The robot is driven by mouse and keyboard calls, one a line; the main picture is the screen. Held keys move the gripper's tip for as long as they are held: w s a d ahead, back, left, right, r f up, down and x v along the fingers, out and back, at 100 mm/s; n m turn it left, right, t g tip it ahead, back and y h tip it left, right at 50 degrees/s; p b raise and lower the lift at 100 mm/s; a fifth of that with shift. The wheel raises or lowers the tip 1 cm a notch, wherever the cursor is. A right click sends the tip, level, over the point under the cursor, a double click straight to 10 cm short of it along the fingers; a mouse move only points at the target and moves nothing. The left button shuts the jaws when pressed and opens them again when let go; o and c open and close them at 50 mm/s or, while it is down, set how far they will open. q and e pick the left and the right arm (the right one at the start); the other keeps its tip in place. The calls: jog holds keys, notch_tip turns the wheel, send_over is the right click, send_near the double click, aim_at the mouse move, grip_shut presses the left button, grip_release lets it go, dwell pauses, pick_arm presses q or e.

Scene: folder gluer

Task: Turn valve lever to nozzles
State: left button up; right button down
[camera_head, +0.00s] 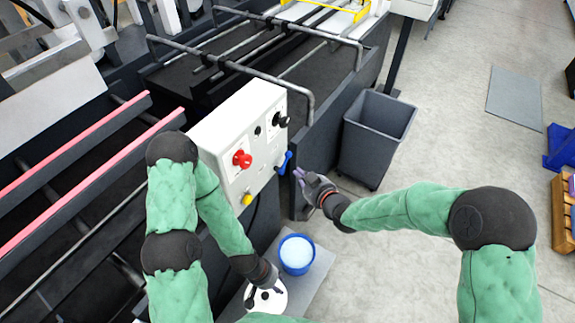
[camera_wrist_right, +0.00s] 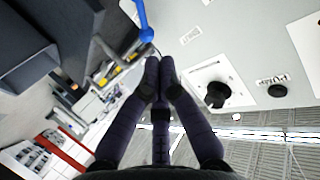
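The blue valve lever (camera_head: 284,163) sits at the lower right edge of the white control panel (camera_head: 235,125). In the right wrist view the lever (camera_wrist_right: 146,22) is beyond my fingertips, slightly left of them, with a visible space between. My right gripper (camera_head: 299,177) is just right of and below the lever in the head view. Its fingertips (camera_wrist_right: 159,66) are together in the right wrist view, with nothing seen between them. My left gripper (camera_head: 266,289) is low, over a white round object (camera_head: 274,302); its finger opening is unclear. No nozzles can be made out.
The panel carries a red button (camera_head: 242,158), a yellow button (camera_head: 247,199) and a black knob (camera_head: 281,119). A blue bucket (camera_head: 297,253) stands below my right gripper. A grey bin (camera_head: 375,138) stands beyond it.

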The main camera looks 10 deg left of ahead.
jog(key=s+a+n+b, duration=0.1)
jog(key=a+n, duration=0.1)
jog(key=n, duration=0.2)
jog(key=n+t+h+b, duration=0.25)
jog(key=n+b, duration=0.35)
jog(key=n, duration=0.5)
send_over(285, 172)
jog(key=s, duration=0.1)
notch_tip(285, 172, down, 3)
jog(key=shift+w+f+y, duration=0.35)
jog(key=shift+w, duration=0.2)
jog(key=shift+w+d+f+b, duration=0.2)
jog(key=shift+w+d+b, duration=0.05)
jog(key=shift+w+b, duration=0.35)
jog(key=shift+s+t, duration=0.1)
jog(key=shift+t, duration=0.15)
jog(key=shift+r, duration=0.1)
